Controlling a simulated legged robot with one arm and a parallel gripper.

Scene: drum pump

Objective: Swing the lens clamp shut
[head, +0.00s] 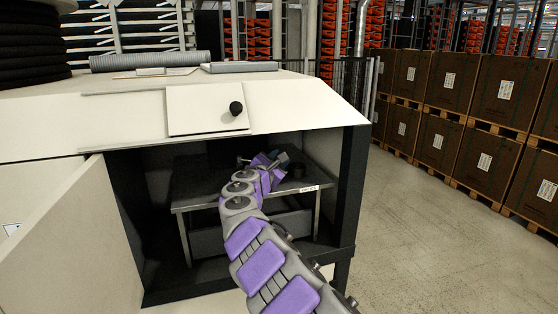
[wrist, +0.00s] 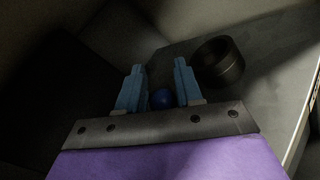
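My gripper (head: 278,160) reaches into the open cabinet, over a grey metal table (head: 320,183). In the wrist view my gripper (wrist: 160,68) has its two blue fingers apart. A dark blue ball, perhaps a knob (wrist: 162,98), shows between the fingers, with gaps on both sides. I cannot tell how deep it sits or what it is joined to. A short black hollow cylinder (wrist: 218,62) stands on the table just right of the fingers; it also shows in the head view (head: 297,170). I cannot make out which part is the lens clamp.
The cabinet's door (head: 75,245) hangs open at left. A dark post (head: 350,185) bounds the opening at right, and the white hood (head: 290,105) hangs over it. A panel with a black knob (head: 236,108) is above. Boxes on pallets (head: 440,140) stand at right beyond clear floor.

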